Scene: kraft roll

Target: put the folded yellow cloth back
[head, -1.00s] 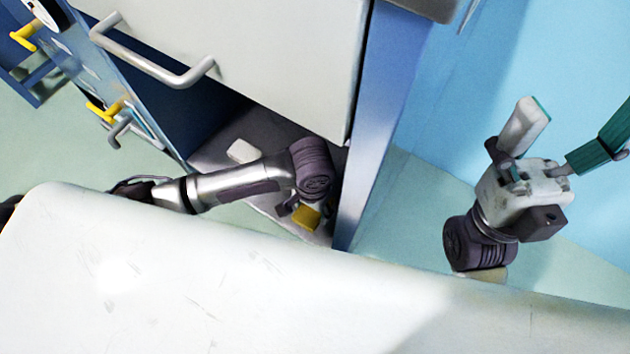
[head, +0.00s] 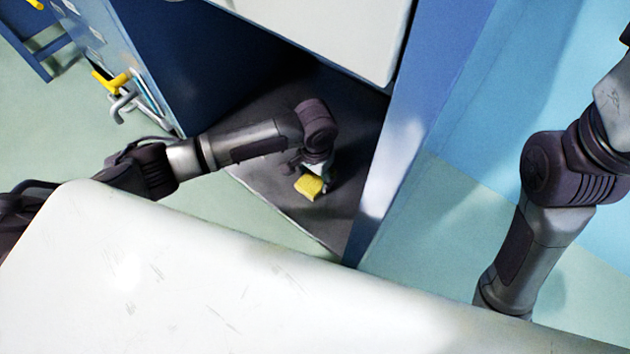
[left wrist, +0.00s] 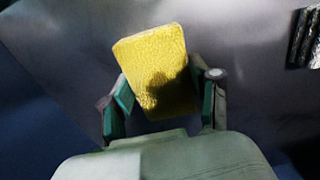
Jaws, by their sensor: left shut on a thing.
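The folded yellow cloth (head: 309,187) is in my left gripper (head: 314,172), inside the open blue cabinet, over its dark floor panel (head: 268,115). In the left wrist view the yellow cloth (left wrist: 150,55) stands up between the two green-padded fingers of the left gripper (left wrist: 165,98), with a shadow on its lower right. The fingers press on its two sides. I cannot tell whether the cloth touches the panel. My right gripper is outside the picture; only its arm shows at the right.
A cabinet side post (head: 415,120) stands right of my left arm, and a pale front panel (head: 330,32) overhangs the opening. A white surface (head: 200,285) fills the foreground. A dark ribbed object (left wrist: 305,38) lies at the wrist view's upper right. Grey and yellow handles (head: 124,104) jut out at left.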

